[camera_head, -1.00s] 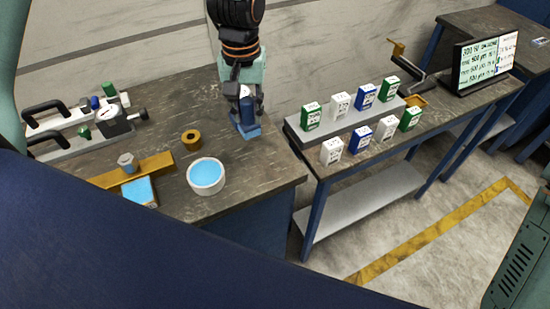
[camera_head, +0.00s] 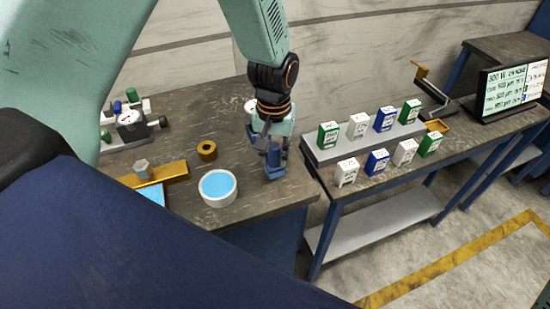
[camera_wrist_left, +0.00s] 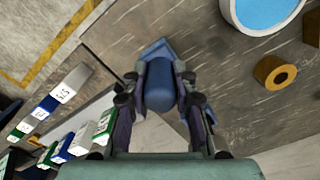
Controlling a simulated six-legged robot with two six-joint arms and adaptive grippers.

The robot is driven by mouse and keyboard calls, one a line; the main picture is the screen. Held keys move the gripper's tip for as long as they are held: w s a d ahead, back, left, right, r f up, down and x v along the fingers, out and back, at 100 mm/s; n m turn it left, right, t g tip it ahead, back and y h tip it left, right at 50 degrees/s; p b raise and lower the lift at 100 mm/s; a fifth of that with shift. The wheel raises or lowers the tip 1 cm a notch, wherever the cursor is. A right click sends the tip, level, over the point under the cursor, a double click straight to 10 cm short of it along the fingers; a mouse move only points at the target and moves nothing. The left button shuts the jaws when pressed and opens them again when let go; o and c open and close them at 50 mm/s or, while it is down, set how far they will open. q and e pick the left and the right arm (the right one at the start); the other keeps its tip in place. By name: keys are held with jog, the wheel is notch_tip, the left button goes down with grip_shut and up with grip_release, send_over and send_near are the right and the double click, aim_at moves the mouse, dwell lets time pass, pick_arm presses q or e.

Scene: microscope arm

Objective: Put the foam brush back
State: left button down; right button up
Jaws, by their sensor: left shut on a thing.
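The foam brush (camera_head: 274,157) appears as a blue piece with a rounded upright handle and a wider flat blue foot. My left gripper (camera_head: 270,145) is shut on its handle, pointing down at the right part of the dark worktop (camera_head: 245,200). In the left wrist view the brush (camera_wrist_left: 160,85) sits between the two fingers (camera_wrist_left: 158,92), its foot pointing away from the gripper. I cannot tell whether the foot touches the worktop. A white bowl of light-blue liquid (camera_head: 218,187) stands left of the brush. My right gripper is not in view.
A brass ring (camera_head: 207,150) and a brass bar (camera_head: 158,174) lie left of the bowl. A clamp-like device (camera_head: 132,122) stands at the far left. Several small boxes (camera_head: 376,161) stand on the bench to the right, before a screen (camera_head: 509,90). A gap separates the benches.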

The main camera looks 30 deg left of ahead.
pick_arm(q)
jog(key=shift+s+f, duration=0.1)
jog(key=shift+f, duration=0.6)
jog(key=shift+a+f, duration=0.2)
jog(key=shift+f, duration=0.1)
jog(key=c, duration=1.5)
grip_release()
jog(key=shift+d, duration=0.1)
jog(key=o, duration=0.3)
jog(key=shift+d, duration=0.15)
jog(key=shift+o, duration=0.6)
jog(key=shift+a, duration=0.2)
notch_tip(320, 180, up, 12)
jog(key=shift+d+r, duration=0.1)
jog(key=shift+r, duration=0.05)
